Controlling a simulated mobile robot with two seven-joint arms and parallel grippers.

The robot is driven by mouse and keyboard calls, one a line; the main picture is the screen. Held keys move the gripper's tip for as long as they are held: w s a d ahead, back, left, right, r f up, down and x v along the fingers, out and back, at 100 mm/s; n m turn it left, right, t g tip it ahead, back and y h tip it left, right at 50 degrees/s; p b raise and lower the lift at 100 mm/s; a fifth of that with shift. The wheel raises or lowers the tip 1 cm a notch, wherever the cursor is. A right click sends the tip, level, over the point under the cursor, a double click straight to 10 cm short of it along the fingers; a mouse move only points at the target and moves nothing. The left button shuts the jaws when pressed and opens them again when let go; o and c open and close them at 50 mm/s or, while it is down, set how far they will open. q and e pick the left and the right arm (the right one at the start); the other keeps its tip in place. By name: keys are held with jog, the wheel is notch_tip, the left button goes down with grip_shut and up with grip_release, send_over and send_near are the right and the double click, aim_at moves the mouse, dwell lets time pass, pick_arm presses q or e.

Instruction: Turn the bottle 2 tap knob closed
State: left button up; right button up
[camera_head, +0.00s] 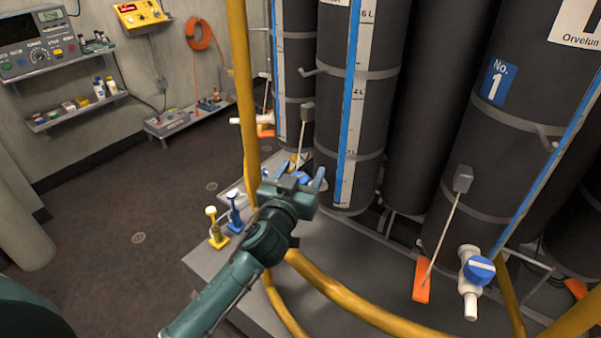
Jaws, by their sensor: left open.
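The middle dark bottle (338,110) has a blue strip and a pale scale down its front; no number shows on it. It stands left of the bottle marked No. 1 (478,120), so it appears to be bottle 2. My left gripper (312,181) is open at the foot of the middle bottle, in front of its tap area. A small blue part (301,177), apparently the tap knob, shows just behind the gripper. The gripper hides most of the tap, and I cannot tell the knob's angle or whether the fingers touch it. My right gripper is not in view.
Bottle 1's white tap (468,290) has a blue knob (479,269), with an orange tag (422,280) beside it. A yellow rail (365,304) curves before the bottles, with a yellow post (242,80) at left. Small blue and yellow items stand left of my arm. Floor at left is clear.

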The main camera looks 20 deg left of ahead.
pick_arm(q)
jog(key=shift+c, duration=0.3)
jog(key=c, duration=0.9)
